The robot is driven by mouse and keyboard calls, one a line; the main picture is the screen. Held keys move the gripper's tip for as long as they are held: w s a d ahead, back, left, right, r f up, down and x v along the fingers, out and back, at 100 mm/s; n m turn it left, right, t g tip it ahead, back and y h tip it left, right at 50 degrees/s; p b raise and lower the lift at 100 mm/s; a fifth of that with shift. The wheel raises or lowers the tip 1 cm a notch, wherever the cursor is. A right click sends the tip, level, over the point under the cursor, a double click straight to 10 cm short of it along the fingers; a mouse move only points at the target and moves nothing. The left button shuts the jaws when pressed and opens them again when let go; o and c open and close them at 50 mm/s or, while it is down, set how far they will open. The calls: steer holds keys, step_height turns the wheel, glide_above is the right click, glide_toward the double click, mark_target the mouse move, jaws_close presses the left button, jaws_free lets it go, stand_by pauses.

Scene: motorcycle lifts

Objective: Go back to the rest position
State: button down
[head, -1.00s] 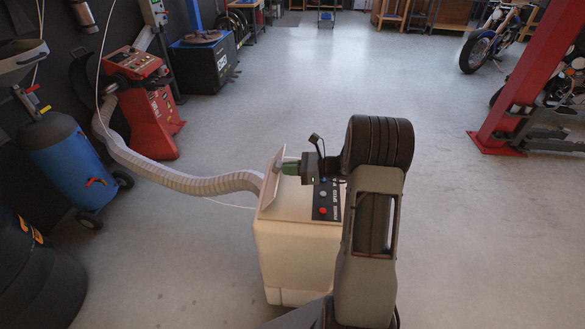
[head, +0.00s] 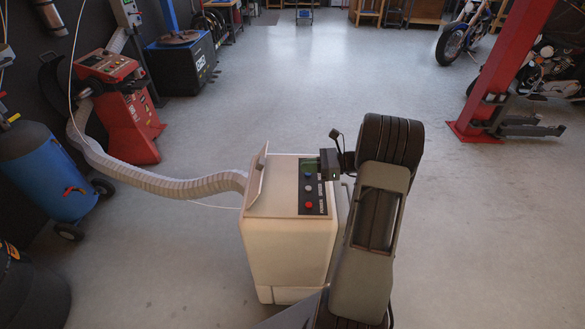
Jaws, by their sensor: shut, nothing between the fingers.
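My arm rises at the lower right of the middle in the head view, folded up beside a cream box-shaped unit. My gripper (head: 318,170) is small in the picture, pointing left just above the unit's control strip. It is shut with nothing in it, and its fingertips are partly hard to make out. The cream unit (head: 287,240) stands on the floor, with a dark control panel (head: 316,193) carrying blue, white and red buttons on top. A raised flap (head: 257,180) stands at its left edge, apart from my gripper.
A ribbed hose (head: 160,184) runs from the flap's side to a red machine (head: 121,105). A blue tank (head: 45,160) and a dark drum (head: 30,290) stand at left. A red lift post (head: 502,70) and a motorcycle (head: 466,35) are at right. The middle floor is open.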

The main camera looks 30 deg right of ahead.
steer(key=shift+v, duration=1.25)
steer(key=s+f+n+g, duration=0.1)
steer(key=s+f+n+g+h, duration=0.1)
steer(key=f, duration=0.1)
steer(key=s+a+f+h, duration=0.1)
steer(key=f, duration=0.1)
steer(key=shift+s+a+n+g, duration=0.1)
steer(key=shift+n+g, duration=0.3)
steer(key=s+a+n+g+h, duration=0.1)
steer(key=s+n, duration=0.1)
steer(key=s+a+r+n+g+h+p, duration=0.1)
steer(key=s+a+n+g+h, duration=0.1)
steer(key=n, duration=0.1)
steer(key=s+a+r+n+g+h+p, duration=0.1)
steer(key=s+a+n+h, duration=0.1)
steer(key=shift+a+r+g, duration=0.2)
steer(key=shift+r+g, duration=0.05)
steer(key=shift+g, duration=0.05)
steer(key=s+a+r+n+t+h+p, duration=0.1)
steer(key=s+a+r+n+h+p, duration=0.2)
steer(key=a+r+n, duration=0.3)
steer(key=s+a+r+n+t+h+p, duration=0.2)
steer(key=s+a+r+n+h+p, duration=0.1)
steer(key=a+r+n, duration=0.3)
step_height(320, 180, up, 5)
steer(key=shift+s+f+n+h, duration=0.2)
steer(key=shift+s+n+h, duration=0.15)
steer(key=shift+n+h, duration=0.6)
steer(key=shift+y, duration=0.25)
